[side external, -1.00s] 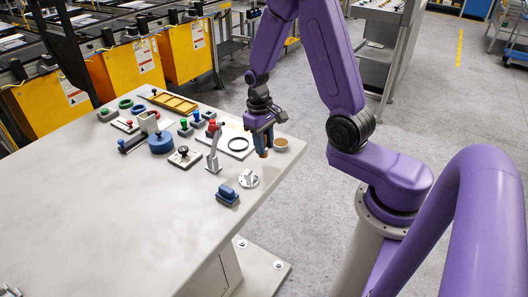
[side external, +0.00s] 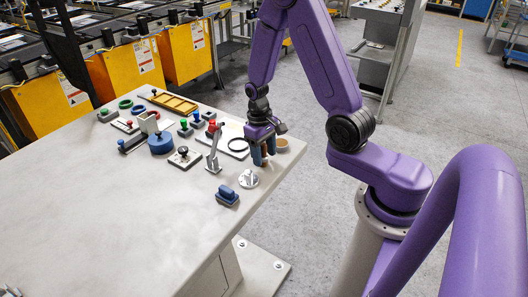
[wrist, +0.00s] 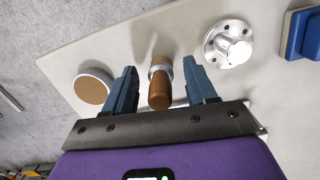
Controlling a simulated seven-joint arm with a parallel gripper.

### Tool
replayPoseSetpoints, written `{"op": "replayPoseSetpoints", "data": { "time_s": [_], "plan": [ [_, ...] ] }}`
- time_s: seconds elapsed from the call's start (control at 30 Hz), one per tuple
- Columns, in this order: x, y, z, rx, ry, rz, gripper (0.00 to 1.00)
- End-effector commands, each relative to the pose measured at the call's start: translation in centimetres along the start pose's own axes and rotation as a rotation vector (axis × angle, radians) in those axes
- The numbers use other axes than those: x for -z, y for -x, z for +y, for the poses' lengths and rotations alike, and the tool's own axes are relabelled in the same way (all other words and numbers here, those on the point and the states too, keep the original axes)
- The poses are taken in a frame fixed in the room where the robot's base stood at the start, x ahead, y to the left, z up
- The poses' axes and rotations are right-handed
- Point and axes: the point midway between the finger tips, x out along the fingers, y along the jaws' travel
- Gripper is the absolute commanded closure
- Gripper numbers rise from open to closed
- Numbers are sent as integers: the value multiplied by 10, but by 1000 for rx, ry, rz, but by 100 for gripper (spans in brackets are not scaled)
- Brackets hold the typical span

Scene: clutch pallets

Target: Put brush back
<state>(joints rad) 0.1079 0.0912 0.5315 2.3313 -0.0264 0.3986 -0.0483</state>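The brush (wrist: 160,84) has a brown handle and a pale metal collar. In the wrist view it is between my gripper's two blue fingers (wrist: 161,88), with a gap on each side. My gripper (side external: 263,158) is open around it, low over the table near its right edge. In the side view the fingers hide most of the brush. I cannot tell whether it touches the table. A round tan-topped pot (wrist: 93,88) is left of my fingers in the wrist view; it also shows in the side view (side external: 281,145).
A metal flanged hub (wrist: 229,44) and a blue block (side external: 227,195) are close by. Several small parts crowd the far side.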

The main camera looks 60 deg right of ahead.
Motion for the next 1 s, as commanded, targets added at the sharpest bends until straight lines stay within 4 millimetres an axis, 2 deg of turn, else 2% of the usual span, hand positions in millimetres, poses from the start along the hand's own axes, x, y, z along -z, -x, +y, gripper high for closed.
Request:
{"op": "replayPoseSetpoints", "data": {
  "time_s": [0.17, 0.33, 0.8, 1.0],
  "plan": [
    [0, 2, 0, 0, 0, 1, 44],
    [1, 16, 0, 0, 0, 5, 44],
    [0, 97, 0, 0, 0, 6, 44],
    [0, 118, 0, 0, 0, 3, 44]
  ]
}}
